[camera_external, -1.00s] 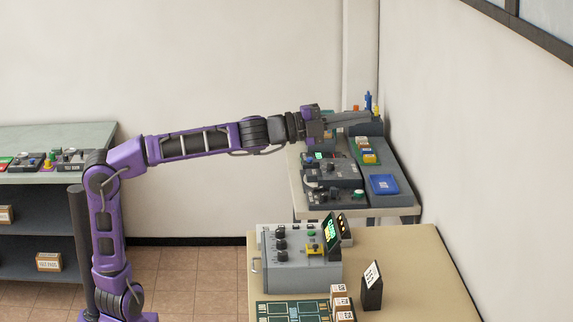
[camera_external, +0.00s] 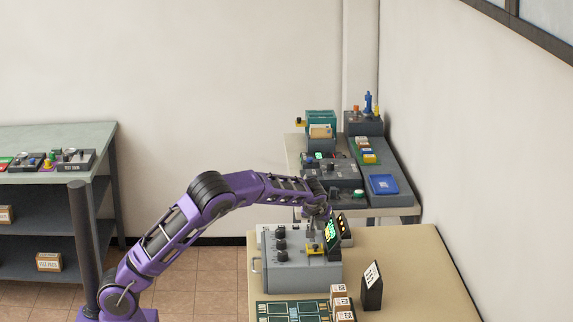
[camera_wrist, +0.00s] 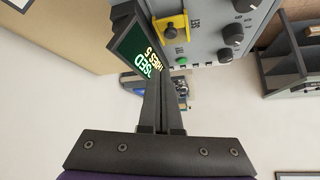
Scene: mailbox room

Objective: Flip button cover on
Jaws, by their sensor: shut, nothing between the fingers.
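The grey control box (camera_external: 300,270) stands on the near tan table and carries a small yellow piece, apparently the button cover (camera_external: 314,249), near its right side. In the wrist view the yellow cover (camera_wrist: 171,22) lies beyond the fingertips, with a dark round knob against it. Whether the cover is up or down I cannot tell. My gripper (camera_external: 315,237) points down just over the cover; contact is unclear. In the wrist view its fingers (camera_wrist: 160,80) are together and empty, overlapping the tilted screen (camera_wrist: 138,42).
A green button (camera_wrist: 181,60) and black knobs (camera_external: 281,244) are on the box. The screen (camera_external: 332,232) stands tilted close to my gripper. A dark sign block (camera_external: 372,290) and small boxes (camera_external: 340,300) are on the same table. The far bench (camera_external: 405,200) holds other devices.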

